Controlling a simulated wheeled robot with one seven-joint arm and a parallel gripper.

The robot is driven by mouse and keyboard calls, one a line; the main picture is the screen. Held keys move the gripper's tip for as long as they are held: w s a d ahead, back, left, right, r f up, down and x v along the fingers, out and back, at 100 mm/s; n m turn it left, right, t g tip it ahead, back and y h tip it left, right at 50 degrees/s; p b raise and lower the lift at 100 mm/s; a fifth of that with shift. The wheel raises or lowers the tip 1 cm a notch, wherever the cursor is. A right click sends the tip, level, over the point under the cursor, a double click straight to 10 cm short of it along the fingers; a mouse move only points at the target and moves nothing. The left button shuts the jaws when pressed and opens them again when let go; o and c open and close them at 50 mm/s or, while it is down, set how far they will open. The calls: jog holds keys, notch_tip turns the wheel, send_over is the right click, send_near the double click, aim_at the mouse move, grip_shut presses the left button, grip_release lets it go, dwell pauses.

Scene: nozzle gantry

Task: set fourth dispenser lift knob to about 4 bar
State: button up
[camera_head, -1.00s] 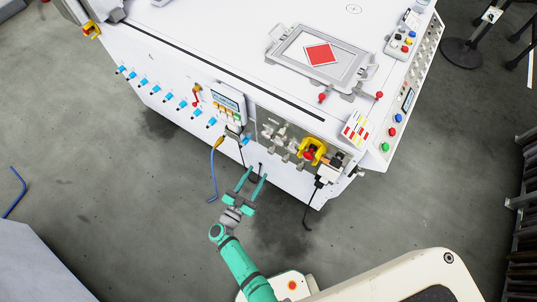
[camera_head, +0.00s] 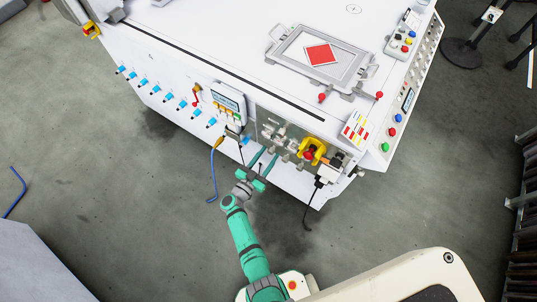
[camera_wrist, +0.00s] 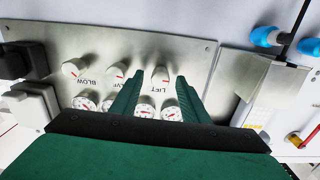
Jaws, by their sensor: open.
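A knob (camera_wrist: 160,74) with a red mark stands on the metal panel in the wrist view, above the word LIFT. My gripper (camera_wrist: 159,80) is open, with one finger to each side of this knob's place in the picture. I cannot tell how far the tips are from it. Dial gauges (camera_wrist: 145,111) lie lower in the wrist view, partly hidden by my fingers and palm; their readings are too small to tell. In the head view my gripper (camera_head: 267,156) is at the lower edge of the regulator panel (camera_head: 262,115), and the knobs there are small.
Two more knobs stand left of LIFT, one (camera_wrist: 73,67) by the word BLOW. A blue cable (camera_head: 211,175) hangs lower left.

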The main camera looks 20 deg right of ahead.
jog(key=shift+w+d, duration=0.15)
jog(key=shift+d, duration=0.05)
grip_shut()
dwell(0.3)
jog(key=m, duration=0.6)
jog(key=shift+m, duration=0.3)
jog(key=m, duration=0.6)
jog(key=shift+f, duration=0.1)
jog(key=shift+m, duration=0.4)
